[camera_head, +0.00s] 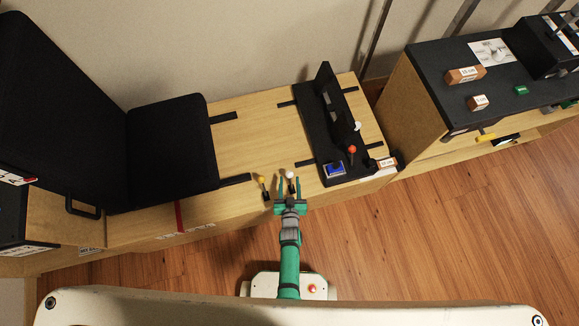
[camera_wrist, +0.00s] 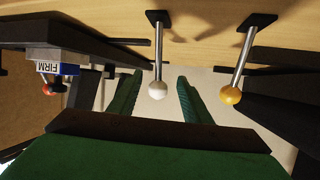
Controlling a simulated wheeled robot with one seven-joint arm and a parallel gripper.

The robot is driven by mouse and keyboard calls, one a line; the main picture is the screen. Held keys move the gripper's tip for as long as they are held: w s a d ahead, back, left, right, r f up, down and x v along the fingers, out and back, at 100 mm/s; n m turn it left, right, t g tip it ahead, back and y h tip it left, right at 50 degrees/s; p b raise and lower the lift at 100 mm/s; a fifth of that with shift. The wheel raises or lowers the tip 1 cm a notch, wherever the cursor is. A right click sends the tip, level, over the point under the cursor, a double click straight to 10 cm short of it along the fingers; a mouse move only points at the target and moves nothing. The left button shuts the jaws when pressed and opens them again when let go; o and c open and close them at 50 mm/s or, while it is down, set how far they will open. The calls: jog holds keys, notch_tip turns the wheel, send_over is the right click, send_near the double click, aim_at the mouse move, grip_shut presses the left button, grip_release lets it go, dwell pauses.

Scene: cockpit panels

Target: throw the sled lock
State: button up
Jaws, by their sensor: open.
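Two short levers stand at the front edge of the wooden bench. One has a white ball knob (camera_head: 290,174), the other a yellow ball knob (camera_head: 262,180) to its left. I cannot tell from any label which one is the sled lock. My gripper (camera_head: 289,190) is open and empty at the bench edge, its green fingers pointing at the white-knobbed lever. In the wrist view the white knob (camera_wrist: 157,90) shows between the two fingers (camera_wrist: 157,95), with no visible contact. The yellow knob (camera_wrist: 231,95) shows there outside the right finger.
A black seat (camera_head: 170,150) stands on the bench to the left. A black panel (camera_head: 322,125) with a red-knobbed stick (camera_head: 352,150) and a blue-framed label (camera_head: 335,170) lies to the right. A dark-topped cabinet (camera_head: 435,75) is further right. Wooden floor (camera_head: 420,230) is clear in front.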

jog(key=shift+v, duration=1.5)
